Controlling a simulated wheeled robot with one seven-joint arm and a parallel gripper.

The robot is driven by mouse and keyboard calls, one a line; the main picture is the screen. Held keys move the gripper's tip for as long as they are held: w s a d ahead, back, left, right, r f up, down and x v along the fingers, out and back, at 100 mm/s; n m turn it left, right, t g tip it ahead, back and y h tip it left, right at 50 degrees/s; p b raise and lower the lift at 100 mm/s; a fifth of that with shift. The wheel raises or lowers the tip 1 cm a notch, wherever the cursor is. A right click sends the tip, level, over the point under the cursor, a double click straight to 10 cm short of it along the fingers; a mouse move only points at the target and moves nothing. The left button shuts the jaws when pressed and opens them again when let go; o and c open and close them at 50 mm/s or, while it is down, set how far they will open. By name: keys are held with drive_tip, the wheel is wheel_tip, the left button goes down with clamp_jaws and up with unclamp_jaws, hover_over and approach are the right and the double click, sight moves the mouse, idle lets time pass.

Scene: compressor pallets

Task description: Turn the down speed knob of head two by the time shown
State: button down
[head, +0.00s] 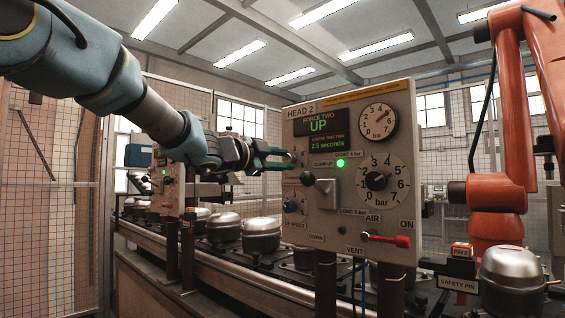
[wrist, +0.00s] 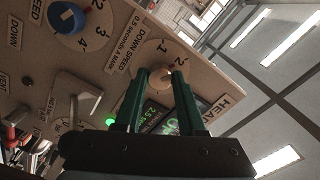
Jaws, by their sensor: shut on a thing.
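The Head 2 panel (head: 345,220) stands upright in the middle of the head view. Its display (head: 318,124) reads "UP" in large letters, with "2.5 seconds" below. My gripper (head: 290,159) reaches the panel's left side in the head view and hides the down speed knob there. In the wrist view, the green fingers of my gripper (wrist: 165,74) are shut on the down speed knob (wrist: 168,73), mostly hidden between the tips. Its pale dial (wrist: 153,54) shows marks 1 and 2, beside the label "DOWN SPEED, 0.5 seconds a mark".
A blue up speed knob (head: 291,207) sits lower on the panel. A clamp lever (head: 322,187), a green lamp (head: 340,162), two gauges and a red valve handle (head: 390,239) are nearby. Compressors (head: 262,235) line the conveyor. An orange robot arm (head: 512,130) stands right.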

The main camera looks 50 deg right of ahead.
idle(0.3)
drive_tip(key=c, duration=0.5)
unclamp_jaws()
drive_tip(key=a+b, duration=0.1)
drive_tip(key=a, duration=0.9)
drive_tip(key=shift+w+a, duration=0.3)
drive_tip(key=shift+a, duration=0.1)
